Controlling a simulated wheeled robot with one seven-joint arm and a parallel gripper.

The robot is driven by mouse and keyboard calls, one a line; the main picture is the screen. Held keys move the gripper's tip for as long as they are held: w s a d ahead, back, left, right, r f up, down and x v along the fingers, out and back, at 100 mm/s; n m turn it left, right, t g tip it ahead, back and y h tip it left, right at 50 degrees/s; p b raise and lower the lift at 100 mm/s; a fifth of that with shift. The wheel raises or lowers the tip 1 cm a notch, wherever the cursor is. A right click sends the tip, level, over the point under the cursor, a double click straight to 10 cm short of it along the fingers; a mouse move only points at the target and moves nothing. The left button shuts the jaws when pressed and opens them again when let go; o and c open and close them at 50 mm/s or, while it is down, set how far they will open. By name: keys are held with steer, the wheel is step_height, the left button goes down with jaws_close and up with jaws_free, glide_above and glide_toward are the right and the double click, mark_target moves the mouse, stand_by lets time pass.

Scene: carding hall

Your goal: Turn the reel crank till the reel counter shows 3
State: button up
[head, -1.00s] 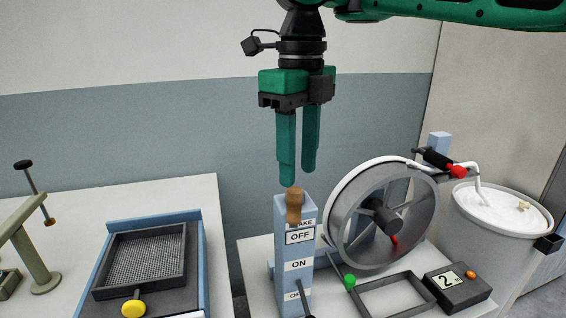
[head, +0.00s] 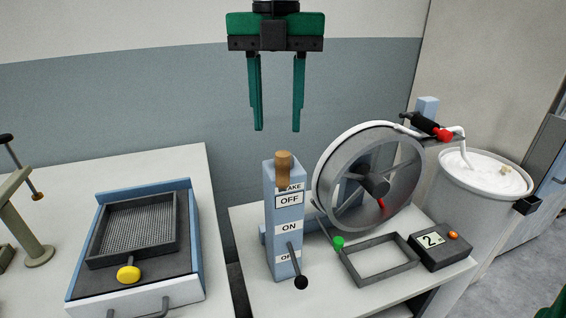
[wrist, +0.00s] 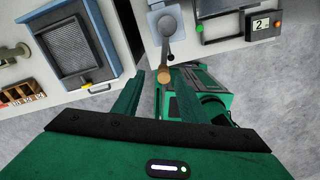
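The reel (head: 322,190) is a grey spoked wheel with a dark hub on the right-hand table. The reel counter (head: 432,240) reads 2; it also shows in the wrist view (wrist: 262,23). A tan wooden handle (head: 284,166) stands at the top of a pale blue post left of the reel. In the wrist view the handle (wrist: 164,76) ends a grey arm, apparently the crank. My gripper (head: 277,128) is open and empty above the handle. In the wrist view the handle appears between its fingertips; contact is not visible.
The post (head: 272,225) carries brake labels OFF, ON, OFF and a black-knobbed lever (head: 300,281). A mesh tray (head: 180,225) is left; a white-filled can (head: 470,210) is right.

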mark_target(283, 153)
steer(key=m, duration=0.5)
steer(key=shift+s+d+r, duration=0.15)
steer(key=shift+s+r, duration=0.1)
steer(key=shift+r, duration=0.15)
steer(key=m, duration=0.3)
steer(key=shift+s+d+r+m, duration=0.15)
steer(key=shift+s+d+m, duration=0.1)
steer(key=shift+m, duration=0.15)
steer(key=shift+s+d+m, duration=0.1)
steer(key=shift+s+m, duration=0.05)
steer(key=shift+m, duration=0.65)
step_height(283, 153, down, 11)
steer(key=shift+r, duration=0.1)
jaws_close()
